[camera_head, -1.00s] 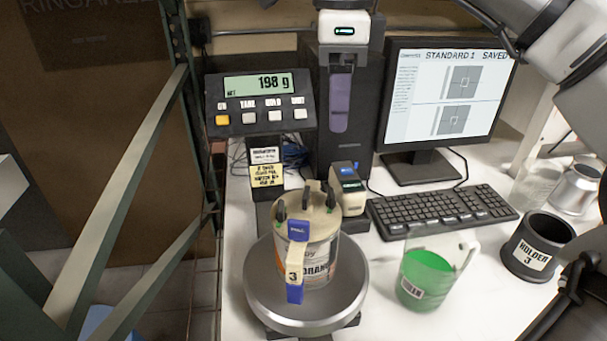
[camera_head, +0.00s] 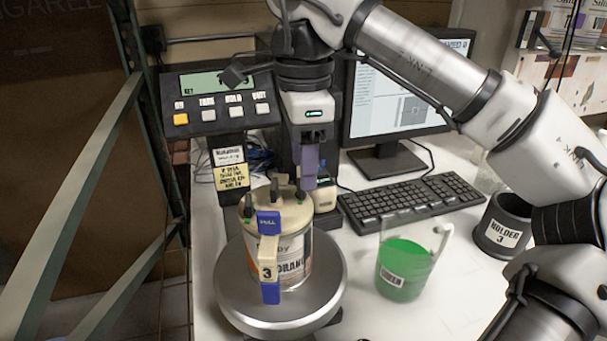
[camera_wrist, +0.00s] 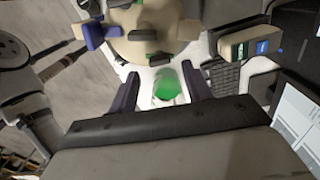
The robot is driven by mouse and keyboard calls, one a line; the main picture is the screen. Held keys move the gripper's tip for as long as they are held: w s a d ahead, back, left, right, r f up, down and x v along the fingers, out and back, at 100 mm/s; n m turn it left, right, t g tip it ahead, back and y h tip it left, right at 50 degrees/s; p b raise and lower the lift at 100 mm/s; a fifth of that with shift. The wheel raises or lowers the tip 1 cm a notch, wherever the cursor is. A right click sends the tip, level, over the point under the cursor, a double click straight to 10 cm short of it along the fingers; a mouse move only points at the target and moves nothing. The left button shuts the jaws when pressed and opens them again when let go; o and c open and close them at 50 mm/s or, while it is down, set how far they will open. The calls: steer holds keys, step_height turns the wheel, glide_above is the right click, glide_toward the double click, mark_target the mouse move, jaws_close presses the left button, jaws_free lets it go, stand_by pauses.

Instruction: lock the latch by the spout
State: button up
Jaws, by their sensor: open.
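A paint can (camera_head: 295,255) labelled orange stands upright on the round scale pan. Its beige lid (camera_head: 287,208) carries several dark upright latch tabs, one at the left (camera_head: 248,207) and one at the right (camera_head: 300,195); green dots show beside some. A beige handle with blue ends (camera_head: 268,250) runs down the can's front. In the wrist view the lid (camera_wrist: 150,25) is at the top, with a latch tab (camera_wrist: 146,62) near its lower edge. I cannot make out the spout clearly. My gripper (camera_head: 310,168), with purple fingers, is open and empty beside the lid's back right; its fingers (camera_wrist: 161,92) are apart in the wrist view.
The scale pan (camera_head: 235,300) holds the can, with its display (camera_head: 222,100) behind. A small printer-like device (camera_head: 328,208) is close behind the can. A green-filled jug (camera_head: 405,270), a black holder (camera_head: 505,225), a keyboard (camera_head: 415,195) and a monitor (camera_head: 405,95) are to the right.

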steer(key=shift+f, duration=1.3)
steer(key=c, duration=1)
steer(key=shift+m, duration=0.5)
steer(key=o, duration=1)
steer(key=shift+r, duration=0.15)
